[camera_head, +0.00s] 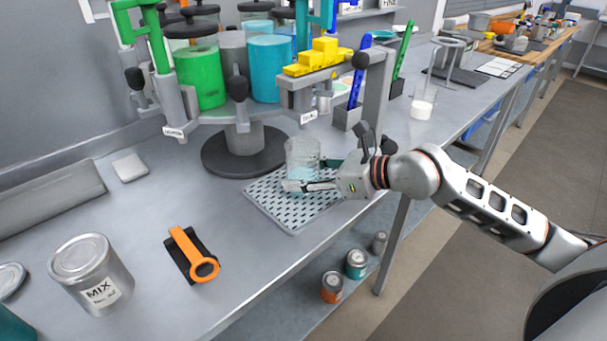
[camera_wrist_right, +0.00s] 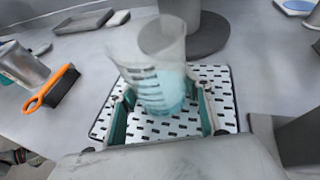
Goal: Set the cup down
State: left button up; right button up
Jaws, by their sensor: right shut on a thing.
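The cup (camera_head: 302,155) is a clear beaker with blue liquid in its lower part. It is over the white drip mat with black slots (camera_head: 290,222), in front of the drum stand. My right gripper (camera_head: 308,181) reaches in from the right with one finger on each side of the cup's lower part, shut on it. The right wrist view shows the cup (camera_wrist_right: 158,78) between the teal-lined fingers, leaning a little in that picture. Whether its base touches the mat is hard to tell. My left gripper is not in view.
Behind the mat stands the drum stand (camera_head: 243,150) with green and blue tanks. A MIX can (camera_head: 91,273) and an orange-handled tool (camera_head: 194,255) are at left. A pen holder (camera_head: 347,117) and another beaker (camera_head: 423,100) are further right. The bench's front edge is close to the mat.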

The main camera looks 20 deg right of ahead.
jog(key=shift+f, duration=0.1)
jog(key=o, duration=1.3)
